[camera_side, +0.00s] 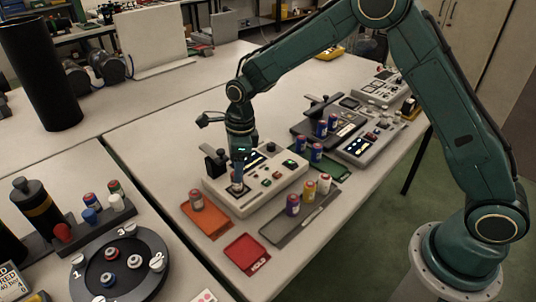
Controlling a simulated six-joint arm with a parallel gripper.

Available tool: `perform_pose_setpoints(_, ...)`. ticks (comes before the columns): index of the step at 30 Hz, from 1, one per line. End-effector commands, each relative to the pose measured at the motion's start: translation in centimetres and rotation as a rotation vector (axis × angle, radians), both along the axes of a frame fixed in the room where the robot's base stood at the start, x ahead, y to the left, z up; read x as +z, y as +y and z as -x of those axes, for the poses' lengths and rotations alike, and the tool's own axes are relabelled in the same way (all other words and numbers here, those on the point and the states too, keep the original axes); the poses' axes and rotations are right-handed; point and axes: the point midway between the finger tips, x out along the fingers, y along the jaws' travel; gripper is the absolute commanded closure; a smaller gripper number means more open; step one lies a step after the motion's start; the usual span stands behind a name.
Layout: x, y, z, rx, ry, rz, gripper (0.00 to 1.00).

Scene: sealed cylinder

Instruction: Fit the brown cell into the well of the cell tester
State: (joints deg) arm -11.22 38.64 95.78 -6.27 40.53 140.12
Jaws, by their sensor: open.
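The cell tester (272,178) is a pale box with coloured buttons and a dark display, in the middle of the table. My gripper (238,180) points straight down over the tester's front left part. It is open. A small cell with a brownish side and a pale top (237,188) shows between or just below the fingers, at the tester's well area. The fingers hide much of it and the well, so I cannot tell how deep it sits.
A black clamp-like post (214,160) rises at the tester's left. A grey tray (285,232) with purple, yellow and white cells lies in front. A red tray (245,255) is nearby. Several blue cells (317,150) and other devices stand behind right. A round black carousel (122,262) is front left.

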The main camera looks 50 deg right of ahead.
Motion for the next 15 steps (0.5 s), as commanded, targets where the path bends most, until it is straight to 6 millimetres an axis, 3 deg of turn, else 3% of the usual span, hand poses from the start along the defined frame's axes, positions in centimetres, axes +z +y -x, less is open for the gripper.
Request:
perform_pose_setpoints(6,3.9,-0.4,0.2,-0.001,-0.005,-0.002,0.48)
perform_pose_setpoints(15,7.0,-0.7,0.5,0.000,-0.002,-0.001,0.48)
